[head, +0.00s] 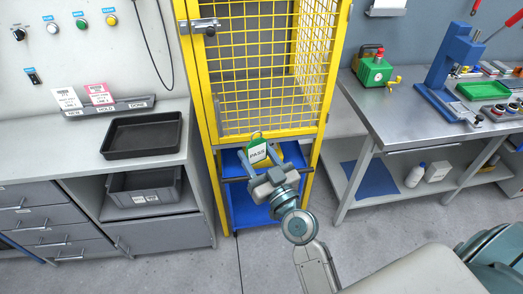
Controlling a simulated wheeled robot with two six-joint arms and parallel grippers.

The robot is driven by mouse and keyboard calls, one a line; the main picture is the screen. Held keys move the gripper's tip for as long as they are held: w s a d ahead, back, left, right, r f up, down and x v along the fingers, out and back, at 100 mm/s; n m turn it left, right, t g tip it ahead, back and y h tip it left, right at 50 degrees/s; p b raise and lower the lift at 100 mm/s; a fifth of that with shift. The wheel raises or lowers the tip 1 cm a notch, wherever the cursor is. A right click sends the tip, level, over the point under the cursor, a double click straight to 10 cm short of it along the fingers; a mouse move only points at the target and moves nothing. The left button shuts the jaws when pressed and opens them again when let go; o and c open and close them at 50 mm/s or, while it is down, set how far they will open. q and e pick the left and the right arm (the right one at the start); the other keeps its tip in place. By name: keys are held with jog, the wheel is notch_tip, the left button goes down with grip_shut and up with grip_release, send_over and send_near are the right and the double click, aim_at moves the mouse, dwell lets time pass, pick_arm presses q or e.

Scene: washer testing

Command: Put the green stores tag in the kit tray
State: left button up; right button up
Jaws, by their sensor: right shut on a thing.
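The green stores tag (258,151) has a green top, a white face marked PASS and a loop at its top. My right gripper (262,158) is shut on the tag and holds it in front of the yellow cage, above a blue shelf. The exact grip on the tag is partly hidden by the fingers. A black open tray (143,153), which looks like the kit tray, lies empty on the left counter, apart from the gripper. My left gripper is not in view.
A yellow mesh cage (262,60) stands just behind the gripper. A card rack (110,107) holds white and pink cards behind the black tray. A grey bin (146,190) sits under the counter. A steel bench (435,126) with a green device (375,73) stands at right.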

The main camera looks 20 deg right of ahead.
jog(key=w+a+n+g+y, duration=0.3)
jog(key=a+n+g+y, duration=1)
jog(key=n+g+y, duration=0.3)
jog(key=g+y, duration=0.2)
jog(key=g, duration=0.1)
jog(key=shift+g, duration=0.3)
